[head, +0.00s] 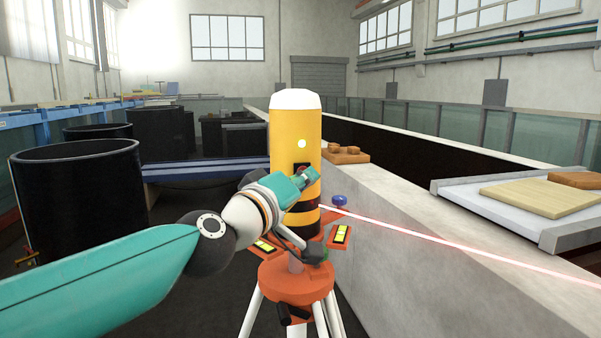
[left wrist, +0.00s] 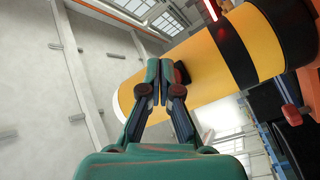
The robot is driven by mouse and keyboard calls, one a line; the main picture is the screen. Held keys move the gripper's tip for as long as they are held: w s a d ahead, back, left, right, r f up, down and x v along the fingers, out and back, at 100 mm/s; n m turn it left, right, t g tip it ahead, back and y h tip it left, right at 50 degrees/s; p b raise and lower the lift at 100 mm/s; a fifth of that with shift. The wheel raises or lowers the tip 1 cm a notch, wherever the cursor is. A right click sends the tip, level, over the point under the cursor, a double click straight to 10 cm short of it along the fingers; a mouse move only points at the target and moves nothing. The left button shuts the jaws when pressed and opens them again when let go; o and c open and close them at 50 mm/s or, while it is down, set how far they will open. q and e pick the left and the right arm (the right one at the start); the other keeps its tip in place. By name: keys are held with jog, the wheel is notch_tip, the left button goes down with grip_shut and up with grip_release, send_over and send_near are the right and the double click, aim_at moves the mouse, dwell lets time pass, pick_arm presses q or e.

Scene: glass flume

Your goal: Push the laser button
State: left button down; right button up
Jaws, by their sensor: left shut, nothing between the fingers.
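The laser (head: 283,130) is a yellow upright cylinder with a white cap, black bands and a small lit yellow spot, on an orange tripod head (head: 297,283). A dark square with a red button (head: 302,167) is on its side, partly hidden by my left gripper (head: 308,177). In the left wrist view the laser (left wrist: 215,62) lies slanted across the picture. There my left gripper (left wrist: 156,82) is shut and empty, its fingertips right beside the dark red button (left wrist: 182,73). I cannot tell whether they touch it. My right gripper is not in view.
A red beam runs right from the laser across the flume's concrete wall (head: 430,215). A white tray with a wooden board (head: 535,197) rests on the wall at right. A big black tub (head: 80,195) stands at left.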

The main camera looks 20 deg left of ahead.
pick_arm(q)
jog(key=s+d+p, duration=0.3)
jog(key=s, duration=0.2)
jog(key=shift+d+p, duration=0.2)
jog(key=shift+p, duration=0.15)
dwell(0.3)
